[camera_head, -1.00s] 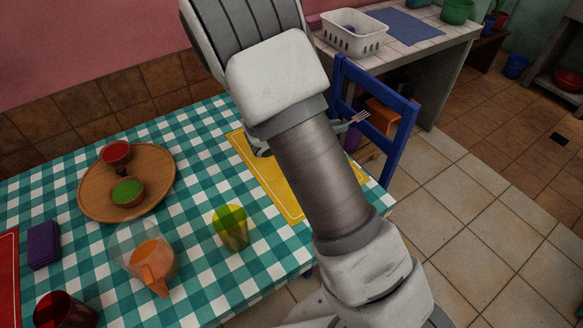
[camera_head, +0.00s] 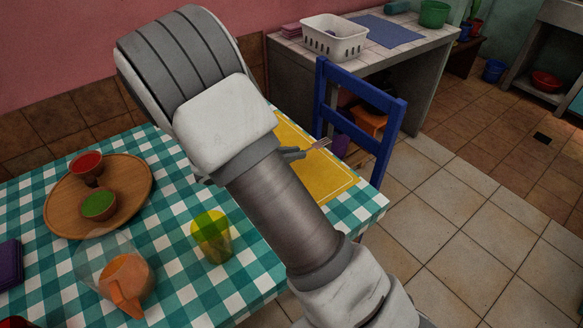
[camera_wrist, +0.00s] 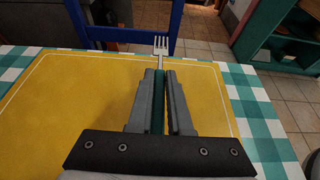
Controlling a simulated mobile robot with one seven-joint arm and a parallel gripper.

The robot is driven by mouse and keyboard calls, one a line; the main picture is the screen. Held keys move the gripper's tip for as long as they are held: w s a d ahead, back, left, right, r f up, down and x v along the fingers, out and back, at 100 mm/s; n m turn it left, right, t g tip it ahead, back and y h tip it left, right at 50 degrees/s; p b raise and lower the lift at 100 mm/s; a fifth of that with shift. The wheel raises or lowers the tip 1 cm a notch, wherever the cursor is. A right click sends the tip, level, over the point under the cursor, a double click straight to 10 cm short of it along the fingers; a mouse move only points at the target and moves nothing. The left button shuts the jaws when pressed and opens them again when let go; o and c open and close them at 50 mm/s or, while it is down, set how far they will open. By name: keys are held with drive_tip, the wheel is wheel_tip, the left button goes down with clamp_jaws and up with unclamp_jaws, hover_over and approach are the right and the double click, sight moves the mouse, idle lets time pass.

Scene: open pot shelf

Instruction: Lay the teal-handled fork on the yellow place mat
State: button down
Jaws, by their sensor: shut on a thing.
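The fork (camera_wrist: 160,48) is held in my gripper (camera_wrist: 162,75), its teal handle between the two fingers and its metal tines pointing away past the fingertips. In the head view the fork's tines (camera_head: 321,143) show beyond the gripper (camera_head: 293,153), whose rear part is hidden by my arm. The yellow place mat (camera_wrist: 70,100) lies flat on the table under the gripper; it also shows in the head view (camera_head: 325,182), partly covered by my arm. The fork appears above the mat, with its tines toward the chair-side edge. I cannot tell the exact height.
A blue chair (camera_head: 362,90) stands close behind the mat's far edge. On the checked tablecloth (camera_head: 180,255) are a yellow-green cup (camera_head: 211,238), a jug with orange contents (camera_head: 128,280) and a round wooden tray (camera_head: 62,205) with two bowls. The mat's left part looks clear.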

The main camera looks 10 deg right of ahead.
drive_tip(key=shift+a+f, duration=0.15)
drive_tip(key=shift+f, duration=0.05)
drive_tip(key=shift+f+b, duration=0.75)
drive_tip(key=shift+f, duration=1.1)
drive_tip(key=shift+f, duration=0.2)
drive_tip(key=c, duration=0.8)
unclamp_jaws()
drive_tip(key=shift+c, duration=0.2)
drive_tip(key=shift+r, duration=0.15)
